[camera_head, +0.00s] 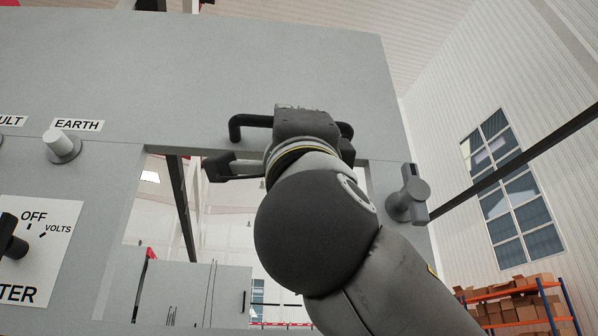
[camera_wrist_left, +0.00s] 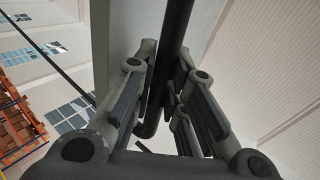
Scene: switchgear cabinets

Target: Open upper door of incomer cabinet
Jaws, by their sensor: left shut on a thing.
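The upper door (camera_head: 215,70) is a large grey panel that fills the upper left and middle of the head view. A black bar handle (camera_head: 240,122) stands out from it near its right side. My left gripper (camera_head: 303,124) is at this handle and hides most of the bar. In the left wrist view the black handle (camera_wrist_left: 174,40) runs between the fingers of my left gripper (camera_wrist_left: 165,95), which is shut on it. The grey door edge (camera_wrist_left: 122,35) shows behind. My right gripper is not in view.
A grey turn knob (camera_head: 408,193) sits at the panel's right edge. An EARTH knob (camera_head: 62,145) and a black rotary switch (camera_head: 12,238) are on the left. A rectangular opening lies below the handle. Shelves with boxes (camera_head: 515,300) stand far right.

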